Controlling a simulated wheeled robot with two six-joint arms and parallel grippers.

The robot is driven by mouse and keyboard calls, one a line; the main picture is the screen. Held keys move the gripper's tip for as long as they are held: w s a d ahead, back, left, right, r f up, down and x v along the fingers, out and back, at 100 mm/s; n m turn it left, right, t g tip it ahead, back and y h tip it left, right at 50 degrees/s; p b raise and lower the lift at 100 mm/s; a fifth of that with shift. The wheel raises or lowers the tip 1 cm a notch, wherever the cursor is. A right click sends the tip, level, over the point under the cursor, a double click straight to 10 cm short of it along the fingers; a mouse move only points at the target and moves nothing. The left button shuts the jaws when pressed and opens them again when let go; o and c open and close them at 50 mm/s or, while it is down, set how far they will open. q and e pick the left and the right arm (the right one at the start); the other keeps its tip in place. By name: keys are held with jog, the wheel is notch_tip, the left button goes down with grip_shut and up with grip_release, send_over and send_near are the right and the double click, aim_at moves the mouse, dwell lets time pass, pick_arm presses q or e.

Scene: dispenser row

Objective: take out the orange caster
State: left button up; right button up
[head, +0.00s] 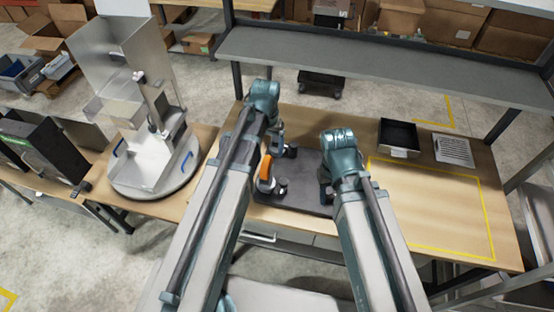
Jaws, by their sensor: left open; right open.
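The orange caster (265,168) stands on a dark mat (306,190) on the wooden table, its orange part facing up and its lower part dark and metallic. My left gripper (277,143) is open and just above and right of the orange caster in the picture; I cannot tell whether they touch. My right gripper (325,185) is open over the right part of the mat, its fingers mostly hidden by my wrist. Small dark and metal parts lie beside the caster (283,186) and near my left gripper (291,151).
A metal dispenser (110,70) on a round base stands at the left. A black tray (399,135) and a slotted grey plate (453,150) lie at the back right. The yellow-outlined area (430,210) is clear. A grey shelf (390,65) spans above the table's back.

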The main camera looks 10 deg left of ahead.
aim_at(266, 161)
pick_arm(q)
jog(key=shift+w+a+r, duration=0.4)
jog(key=shift+a+r, duration=0.1)
jog(key=shift+a, duration=0.1)
notch_tip(266, 161, down, 14)
jog(key=b, duration=1.3)
jog(key=shift+b, duration=0.35)
pick_arm(e)
notch_tip(266, 161, down, 13)
jog(key=shift+a, duration=0.15)
pick_arm(q)
jog(key=shift+d, duration=0.1)
jog(key=shift+c, duration=0.3)
pick_arm(e)
jog(key=shift+r, duration=0.1)
pick_arm(q)
grip_shut()
jog(key=shift+r, duration=0.25)
pick_arm(e)
jog(key=shift+r, duration=0.15)
pick_arm(q)
jog(key=shift+r+p, duration=1.9)
jog(key=shift+p, duration=0.25)
pick_arm(e)
jog(key=shift+r, duration=1.9)
pick_arm(q)
jog(key=shift+r, duration=0.15)
pick_arm(e)
jog(key=shift+r, duration=0.2)
